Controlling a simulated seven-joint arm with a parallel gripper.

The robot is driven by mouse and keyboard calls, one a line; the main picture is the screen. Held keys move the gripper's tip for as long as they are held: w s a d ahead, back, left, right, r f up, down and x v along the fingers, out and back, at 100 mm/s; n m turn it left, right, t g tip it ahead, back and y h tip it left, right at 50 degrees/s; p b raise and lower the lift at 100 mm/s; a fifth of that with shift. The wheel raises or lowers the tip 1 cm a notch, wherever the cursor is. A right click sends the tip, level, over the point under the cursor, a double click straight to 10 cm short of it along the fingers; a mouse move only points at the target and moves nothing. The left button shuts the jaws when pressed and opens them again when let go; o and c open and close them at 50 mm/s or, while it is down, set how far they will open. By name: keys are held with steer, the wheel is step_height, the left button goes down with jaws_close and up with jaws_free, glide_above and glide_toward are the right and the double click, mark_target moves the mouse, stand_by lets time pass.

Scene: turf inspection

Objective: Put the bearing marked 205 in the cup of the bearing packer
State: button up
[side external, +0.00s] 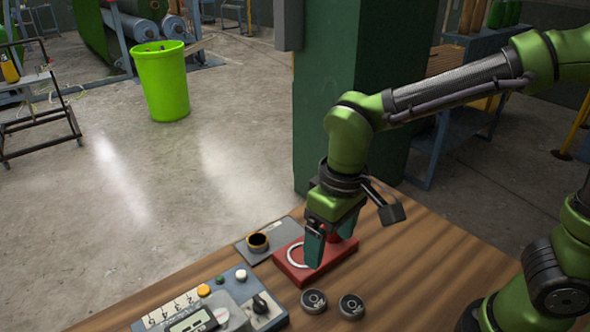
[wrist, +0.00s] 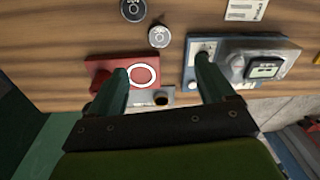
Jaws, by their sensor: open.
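Two dark round bearings lie on the wooden table, one on the left (side external: 313,301) and one on the right (side external: 351,306). Both also show near the top of the wrist view, one larger (wrist: 133,9) and one smaller (wrist: 159,37). Their markings are too small to read, so I cannot tell which is 205. A red base (side external: 291,275) carries a white ring (wrist: 142,75). Behind it, a dark cup with a brass-coloured rim (side external: 258,241) stands on a grey plate (side external: 246,255). My gripper (side external: 331,242) is open and empty, over the red base, fingers pointing down.
A control box (side external: 240,283) with knobs, buttons and a display stands at the front left of the table; it is right of the red base in the wrist view. A white label (wrist: 245,10) lies nearby. The table right of the bearings is clear. A green pillar (side external: 325,100) rises behind.

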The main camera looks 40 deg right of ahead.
steer(key=a, duration=0.1)
glide_above(314, 298)
steer(key=s, duration=0.1)
steer(key=shift+h, duration=0.3)
step_height(314, 298, down, 10)
steer(key=shift+d+f, duration=0.1)
steer(key=shift+f, duration=0.15)
steer(key=shift+w+f, duration=0.15)
steer(key=shift+f, duration=0.9)
steer(key=shift+w+f, duration=0.2)
steer(key=shift+f, duration=0.8)
steer(key=shift+w+f, duration=0.15)
steer(key=shift+f, duration=0.9)
